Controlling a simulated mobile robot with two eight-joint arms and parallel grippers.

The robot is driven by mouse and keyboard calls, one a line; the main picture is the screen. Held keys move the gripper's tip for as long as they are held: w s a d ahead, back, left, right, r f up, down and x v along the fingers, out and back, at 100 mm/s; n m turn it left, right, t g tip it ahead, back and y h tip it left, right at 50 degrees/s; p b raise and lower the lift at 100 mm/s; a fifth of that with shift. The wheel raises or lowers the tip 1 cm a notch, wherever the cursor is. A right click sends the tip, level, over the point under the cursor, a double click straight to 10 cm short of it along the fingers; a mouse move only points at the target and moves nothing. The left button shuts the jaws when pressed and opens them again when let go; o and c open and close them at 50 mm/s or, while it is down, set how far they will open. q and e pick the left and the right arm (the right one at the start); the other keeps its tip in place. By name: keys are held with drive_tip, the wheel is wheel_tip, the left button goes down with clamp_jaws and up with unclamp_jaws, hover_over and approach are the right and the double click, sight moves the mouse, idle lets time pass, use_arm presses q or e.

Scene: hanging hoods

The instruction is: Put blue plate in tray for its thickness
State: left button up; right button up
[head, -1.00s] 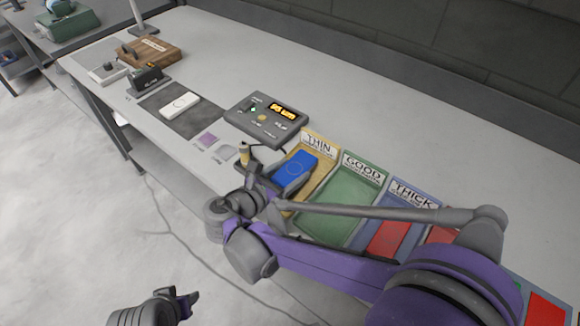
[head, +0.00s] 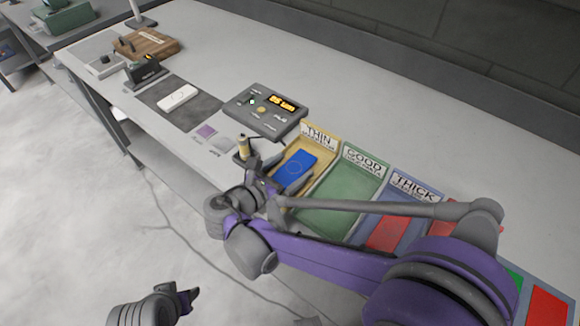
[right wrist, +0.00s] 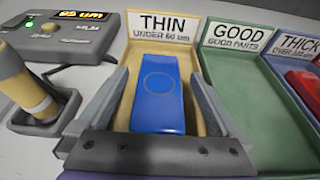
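The blue plate (head: 294,168) lies in the yellow tray labelled THIN (head: 328,153). It also shows in the right wrist view (right wrist: 158,95), flat between the tray's side walls. My right gripper (head: 286,177) is open, with its fingers apart on either side of the plate and gaps showing between. The green GOOD tray (head: 337,203) and the blue THICK tray (head: 375,212) stand to the right. The thickness gauge (head: 264,112) shows a lit reading in um; its first digit is unclear. My left gripper (head: 187,298) is low at the left, partly shown.
Red plates (head: 388,233) lie in and beyond the THICK tray. A yellow-and-grey probe (head: 243,147) stands left of the THIN tray. A white plate (head: 177,96) lies on a dark mat (head: 198,112). The back of the bench is clear.

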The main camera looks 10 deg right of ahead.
drive_tip(key=p+v, duration=0.1)
drive_tip(key=v, duration=0.9)
drive_tip(key=shift+s+a+r, duration=0.1)
drive_tip(key=shift+s+a, duration=0.15)
